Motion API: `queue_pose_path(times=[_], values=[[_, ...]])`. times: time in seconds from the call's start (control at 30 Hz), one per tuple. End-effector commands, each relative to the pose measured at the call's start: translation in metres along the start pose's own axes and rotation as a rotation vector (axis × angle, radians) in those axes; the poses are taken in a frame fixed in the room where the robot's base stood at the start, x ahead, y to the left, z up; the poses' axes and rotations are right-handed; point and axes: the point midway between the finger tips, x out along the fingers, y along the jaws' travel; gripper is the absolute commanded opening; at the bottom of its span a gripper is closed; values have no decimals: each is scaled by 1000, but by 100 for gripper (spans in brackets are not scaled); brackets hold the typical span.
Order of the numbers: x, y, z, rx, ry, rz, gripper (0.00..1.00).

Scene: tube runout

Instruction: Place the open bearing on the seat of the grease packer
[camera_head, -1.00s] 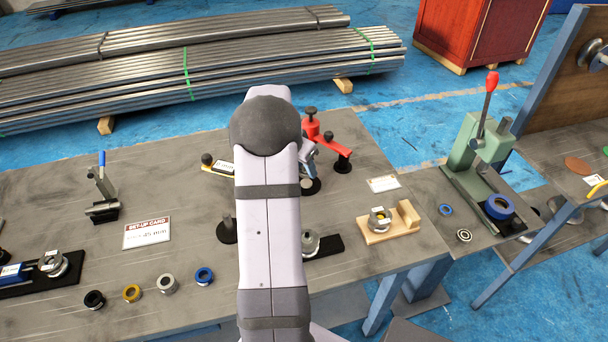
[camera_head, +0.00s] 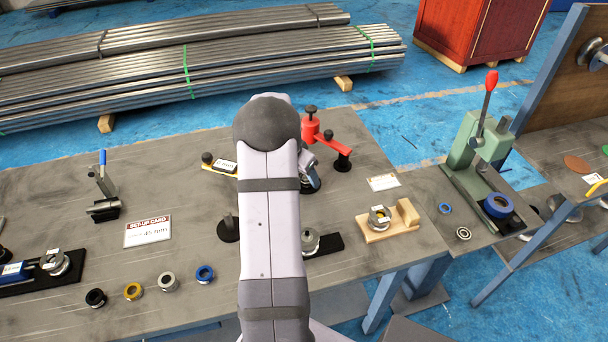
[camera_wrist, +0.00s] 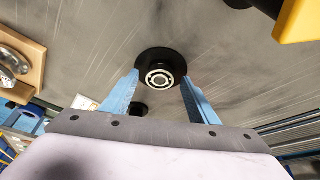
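In the wrist view a small open bearing (camera_wrist: 160,78), with its balls showing, appears on a round black seat (camera_wrist: 151,57). I take this to be the grease packer's seat. My gripper (camera_wrist: 159,84) has its two blue fingers apart, one on each side of the bearing, with a visible gap to each. In the head view my gripper (camera_head: 309,170) is just right of my arm, over a black round base (camera_head: 312,187); the bearing there is hidden. Another bearing (camera_head: 464,233) lies flat beside the green press (camera_head: 480,160).
A red lever arm with black knobs (camera_head: 328,142) stands close behind my gripper. A yellow gauge (camera_head: 220,166) is to the left, also near the wrist camera (camera_wrist: 303,22). A wooden stand (camera_head: 405,215) is at right. Several coloured rings (camera_head: 133,291) lie along the front edge.

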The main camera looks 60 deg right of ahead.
Motion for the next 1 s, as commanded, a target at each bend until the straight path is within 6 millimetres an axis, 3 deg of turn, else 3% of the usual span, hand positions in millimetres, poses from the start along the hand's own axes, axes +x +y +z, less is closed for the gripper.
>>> queue_pose_path(times=[0.27, 0.47, 1.0], values=[[-2, 0, -1, 0, 0, 0, 54], [-15, -1, -2, -1, 3, -2, 54], [-104, -1, -1, 0, 2, -2, 54]])
